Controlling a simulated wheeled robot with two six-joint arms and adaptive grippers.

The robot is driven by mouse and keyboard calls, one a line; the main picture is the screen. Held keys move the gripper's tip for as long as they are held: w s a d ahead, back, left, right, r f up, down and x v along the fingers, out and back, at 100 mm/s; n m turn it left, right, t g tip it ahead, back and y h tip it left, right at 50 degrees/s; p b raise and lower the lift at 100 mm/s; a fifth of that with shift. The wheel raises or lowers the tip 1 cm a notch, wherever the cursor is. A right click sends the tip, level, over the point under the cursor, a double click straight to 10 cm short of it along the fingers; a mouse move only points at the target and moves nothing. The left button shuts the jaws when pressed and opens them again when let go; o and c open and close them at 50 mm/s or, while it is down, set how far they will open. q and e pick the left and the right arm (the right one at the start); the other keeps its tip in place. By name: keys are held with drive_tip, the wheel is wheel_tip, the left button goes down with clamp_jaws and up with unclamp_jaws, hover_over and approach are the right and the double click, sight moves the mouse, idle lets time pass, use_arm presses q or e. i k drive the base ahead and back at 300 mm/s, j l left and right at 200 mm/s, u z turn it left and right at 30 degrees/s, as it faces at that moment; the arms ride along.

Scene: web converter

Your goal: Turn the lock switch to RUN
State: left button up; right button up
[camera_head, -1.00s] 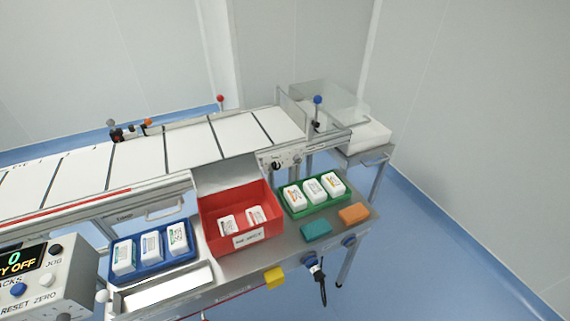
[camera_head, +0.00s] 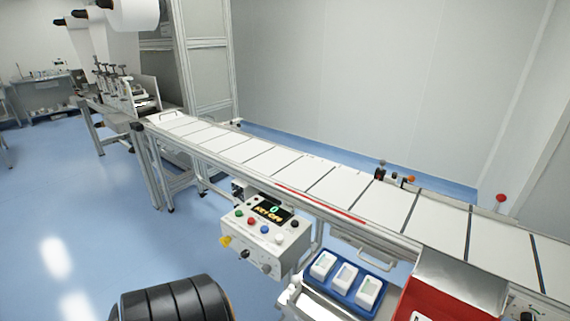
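The control box (camera_head: 262,245) is light grey and hangs at the front of the conveyor, left of the blue tray. Its display (camera_head: 272,211) shows a green 0 above orange text that seems to read KEY OFF. Coloured buttons, among them a red button (camera_head: 251,221) and a white button (camera_head: 279,238), sit on its sloped top. A yellow piece (camera_head: 226,241) sticks out at the left of its front face, beside dark knobs (camera_head: 246,253). I cannot tell which of these is the lock switch; the lettering is too small. Neither gripper is in view.
The conveyor (camera_head: 300,178) with white panels runs behind the box. A blue tray (camera_head: 329,289) with white packs and a red bin (camera_head: 440,302) stand to the right. Open blue floor (camera_head: 100,215) lies to the left.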

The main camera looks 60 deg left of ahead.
sight(226, 241)
drive_tip(key=u, duration=1.85)
